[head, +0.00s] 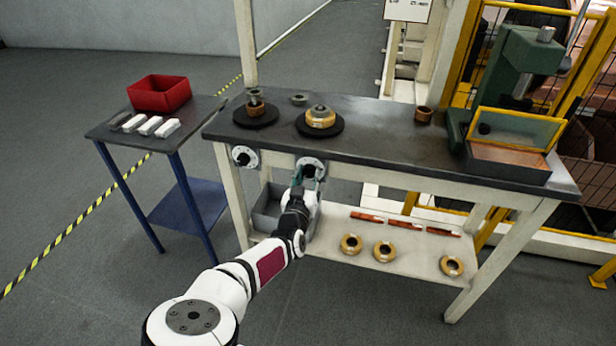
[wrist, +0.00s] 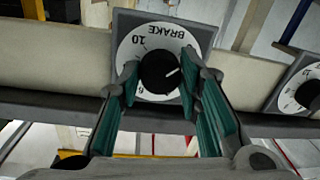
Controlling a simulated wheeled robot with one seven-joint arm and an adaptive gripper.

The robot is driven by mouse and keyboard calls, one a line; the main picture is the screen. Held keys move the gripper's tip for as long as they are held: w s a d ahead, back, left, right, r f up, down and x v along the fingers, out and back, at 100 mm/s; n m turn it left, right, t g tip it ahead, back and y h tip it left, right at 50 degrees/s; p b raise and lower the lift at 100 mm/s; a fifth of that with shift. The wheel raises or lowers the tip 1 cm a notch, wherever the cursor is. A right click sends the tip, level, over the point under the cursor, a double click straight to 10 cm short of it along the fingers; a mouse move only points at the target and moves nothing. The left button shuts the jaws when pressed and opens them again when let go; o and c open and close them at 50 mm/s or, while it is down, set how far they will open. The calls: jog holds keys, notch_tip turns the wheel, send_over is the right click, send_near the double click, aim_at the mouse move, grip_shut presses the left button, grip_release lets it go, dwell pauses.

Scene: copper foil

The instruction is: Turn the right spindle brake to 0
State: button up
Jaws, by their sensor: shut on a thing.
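The right spindle brake is a dial with a white numbered face (wrist: 140,52) and a black knob (wrist: 158,72), on a grey plate marked BRAKE, seen upside down in the wrist view. A white pointer line on the knob points to the upper right in that picture. The 10 shows at the upper left; the figures on the right are hidden by a finger. My gripper (wrist: 159,78) has one finger on each side of the knob and is shut on it. In the head view my gripper (head: 308,175) reaches the right dial (head: 312,161) under the bench edge.
The left brake dial (head: 245,157) sits beside it on the bench front; it also shows in the wrist view (wrist: 305,88). The bench top (head: 375,130) bears two black turntables with coils. A grey bin (head: 268,212) stands below, and a side table (head: 108,130) is at left.

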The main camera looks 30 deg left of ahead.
jog(key=shift+f, duration=0.1)
dwell(0.3)
jog(key=o, duration=1.1)
jog(key=shift+o, duration=0.2)
